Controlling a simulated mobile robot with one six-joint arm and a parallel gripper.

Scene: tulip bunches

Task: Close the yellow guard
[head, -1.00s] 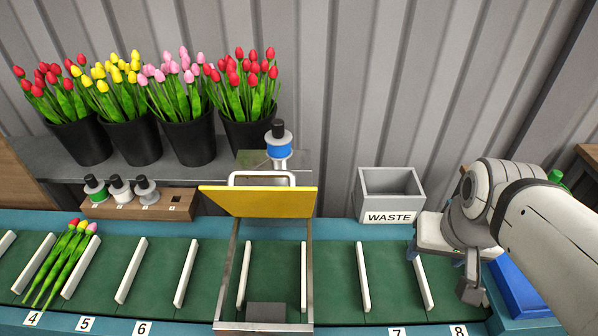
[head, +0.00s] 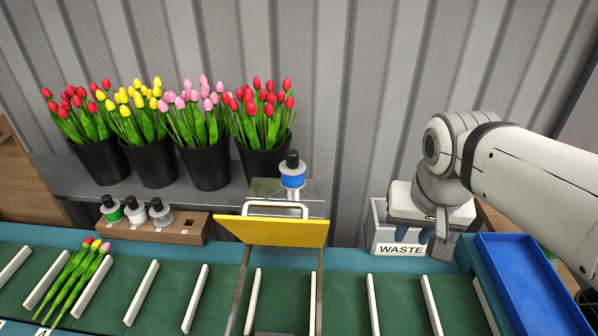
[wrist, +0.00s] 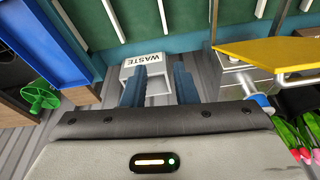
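The yellow guard (head: 272,231) is raised on its metal frame over the green conveyor, with the belt showing beneath it. Its pale bar handle (head: 276,208) is along the back edge. In the wrist view, the yellow guard (wrist: 268,52) is at the right, with its handle (wrist: 298,74) beside it. My gripper (head: 424,240) is to the right of the guard, in front of the waste box, clear of the guard. In the wrist view my gripper (wrist: 160,82) has its two blue fingers apart with nothing between them.
The grey waste box (head: 383,238) is partly behind my gripper. A blue-topped spool (head: 292,176) stands behind the guard. Black tulip buckets (head: 207,160) line the back shelf. A blue tray (head: 525,275) is at the right. Tulips (head: 78,275) lie on the belt at left.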

